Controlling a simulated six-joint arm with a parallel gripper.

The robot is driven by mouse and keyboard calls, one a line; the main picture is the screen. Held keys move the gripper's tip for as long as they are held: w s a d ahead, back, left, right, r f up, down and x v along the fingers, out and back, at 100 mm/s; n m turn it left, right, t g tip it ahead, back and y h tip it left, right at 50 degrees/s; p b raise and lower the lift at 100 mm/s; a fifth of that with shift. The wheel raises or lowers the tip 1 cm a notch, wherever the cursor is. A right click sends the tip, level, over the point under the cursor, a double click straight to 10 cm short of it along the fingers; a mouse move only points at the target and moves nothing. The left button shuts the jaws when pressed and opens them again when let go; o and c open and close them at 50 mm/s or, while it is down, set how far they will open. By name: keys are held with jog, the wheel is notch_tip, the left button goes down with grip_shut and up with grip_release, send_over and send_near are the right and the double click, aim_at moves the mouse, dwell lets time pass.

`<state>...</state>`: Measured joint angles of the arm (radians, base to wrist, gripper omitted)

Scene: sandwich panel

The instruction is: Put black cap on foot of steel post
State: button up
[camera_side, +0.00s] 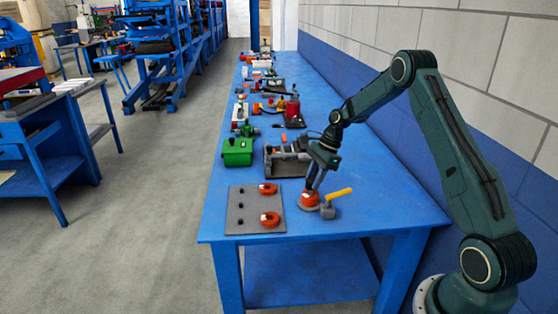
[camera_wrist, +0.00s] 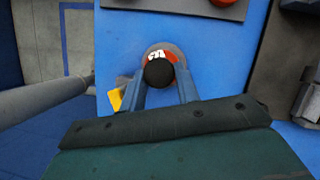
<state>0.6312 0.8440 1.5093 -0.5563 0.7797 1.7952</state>
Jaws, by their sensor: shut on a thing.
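My gripper (camera_side: 313,186) is low over the near right part of the bench. In the wrist view its two blue fingers (camera_wrist: 160,86) are shut on a black rounded knob (camera_wrist: 159,73). Below the knob is a red round piece with white marking (camera_wrist: 168,56) on a pale grey disc; this red piece (camera_side: 308,200) also shows in the side view, at the bench top. I cannot tell whether it touches the bench. I cannot make out a separate black cap or a steel post with certainty.
The bench's front right corner is clear.

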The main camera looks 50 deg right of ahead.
jog(key=shift+f, duration=0.35)
dwell(0.8)
jog(key=o, duration=1.4)
jog(key=shift+r, duration=0.15)
jog(key=shift+r, duration=3.6)
